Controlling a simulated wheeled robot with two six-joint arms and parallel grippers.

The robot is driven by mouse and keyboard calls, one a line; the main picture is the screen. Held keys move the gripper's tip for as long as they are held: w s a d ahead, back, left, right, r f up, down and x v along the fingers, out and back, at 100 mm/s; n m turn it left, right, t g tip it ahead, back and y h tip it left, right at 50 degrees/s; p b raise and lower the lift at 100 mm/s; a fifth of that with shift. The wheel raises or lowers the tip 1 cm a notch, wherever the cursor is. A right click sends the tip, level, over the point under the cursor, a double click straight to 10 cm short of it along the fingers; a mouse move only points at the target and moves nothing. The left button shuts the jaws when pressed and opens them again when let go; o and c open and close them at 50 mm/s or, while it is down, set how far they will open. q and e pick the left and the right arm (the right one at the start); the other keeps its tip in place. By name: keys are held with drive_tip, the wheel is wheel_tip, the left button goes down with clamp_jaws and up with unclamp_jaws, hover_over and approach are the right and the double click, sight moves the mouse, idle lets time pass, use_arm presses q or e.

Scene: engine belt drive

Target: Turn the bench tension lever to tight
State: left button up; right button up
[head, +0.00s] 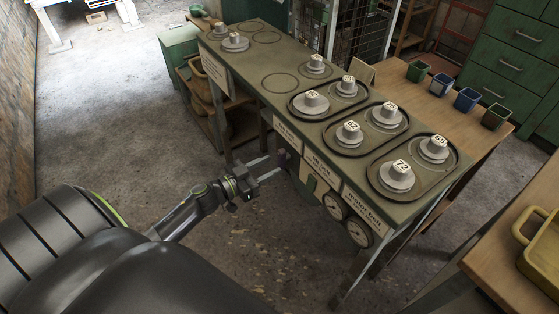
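The green bench (255,62) runs diagonally across the head view. Its front side carries white labels, one reading "motor belt" (364,207), and two round gauges (335,206). My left gripper (275,165) is at the bench's front side, below the label nearest the middle. Its two fingers are apart, with nothing visible between them. A small dark purplish part (284,157) shows just beyond the fingertips; I cannot tell whether it is the tension lever or whether the fingers touch it. The lever's position cannot be read. My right gripper is out of view.
Three trays (376,181) on the bench hold grey numbered pulleys, including one marked 72 (397,176). More pulleys stand towards the far end. A wooden table (393,76) with several small bins is behind. A yellow tray (540,240) sits at right. Floor left of the bench is open.

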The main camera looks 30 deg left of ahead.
sight(279, 162)
use_arm(q)
drive_tip(key=x, duration=0.3)
drive_tip(key=shift+w+d, duration=0.15)
drive_tip(key=shift+w, duration=0.2)
drive_tip(key=shift+w+d, duration=0.15)
drive_tip(key=shift+w, duration=0.15)
clamp_jaws()
